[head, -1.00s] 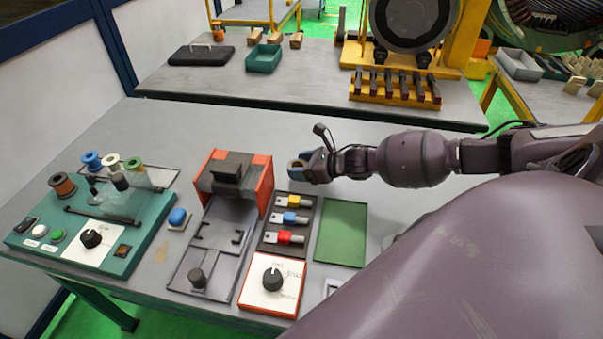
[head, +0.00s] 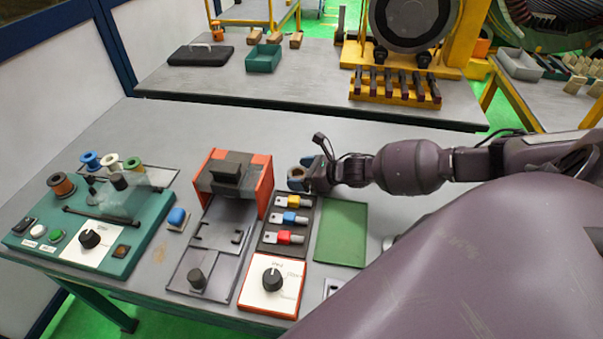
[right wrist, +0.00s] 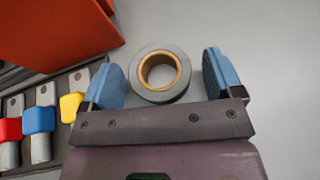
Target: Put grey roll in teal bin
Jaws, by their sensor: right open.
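The grey roll (right wrist: 139,80), with a tan cardboard core, lies flat on the bench in the right wrist view. It sits between the two blue-padded fingers of my right gripper (right wrist: 164,70), nearer the left finger, with a clear gap on the right. My right gripper (head: 301,178) is open. In the head view it is just right of the orange-sided fixture, and it partly hides the roll. The teal bin (head: 261,68) stands on the far table in the head view and looks empty. My left gripper is not in view.
The orange-sided fixture (head: 262,182) and a rack of coloured connectors (head: 268,238) stand close to my right gripper. A green mat (head: 341,235) lies to the right. A black case (head: 202,55) and small brown blocks flank the bin. A gap separates the two tables.

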